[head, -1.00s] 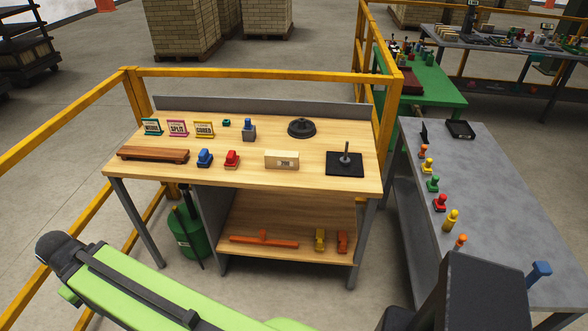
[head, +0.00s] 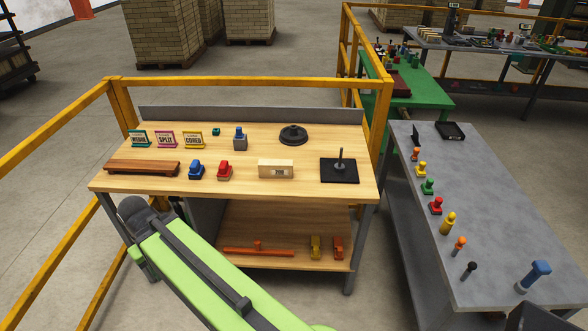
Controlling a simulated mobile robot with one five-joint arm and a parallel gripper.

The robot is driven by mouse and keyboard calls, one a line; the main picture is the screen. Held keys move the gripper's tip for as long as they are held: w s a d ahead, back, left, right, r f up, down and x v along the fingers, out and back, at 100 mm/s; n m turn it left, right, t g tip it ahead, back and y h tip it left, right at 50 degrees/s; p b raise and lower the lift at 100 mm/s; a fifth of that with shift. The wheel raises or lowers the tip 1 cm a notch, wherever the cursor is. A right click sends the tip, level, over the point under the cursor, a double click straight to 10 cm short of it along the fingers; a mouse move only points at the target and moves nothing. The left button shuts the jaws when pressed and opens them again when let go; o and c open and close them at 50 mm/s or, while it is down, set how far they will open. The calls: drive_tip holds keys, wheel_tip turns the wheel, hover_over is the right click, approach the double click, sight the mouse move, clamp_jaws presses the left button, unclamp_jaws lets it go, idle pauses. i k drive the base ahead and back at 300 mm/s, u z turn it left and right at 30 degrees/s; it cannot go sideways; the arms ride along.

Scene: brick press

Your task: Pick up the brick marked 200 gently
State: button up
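A pale cream brick (head: 265,170) lies on the wooden top of the workbench (head: 215,185), near the front edge and right of the middle. A small dark label shows on its front face, but the marking is too small to read for sure. It is the only loose brick on this bench top. My gripper is not recognisable in the head view. Only a green link of my arm with a dark rounded end shows, low in front of the bench's left side and apart from the brick.
A black plate with a post (head: 339,171) stands right, a black round base (head: 293,134) behind. A grey table (head: 475,215) with several stamps stands right.

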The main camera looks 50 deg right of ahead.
sight(267, 168)
drive_tip(key=z, duration=0.1)
drive_tip(key=i, duration=1.65)
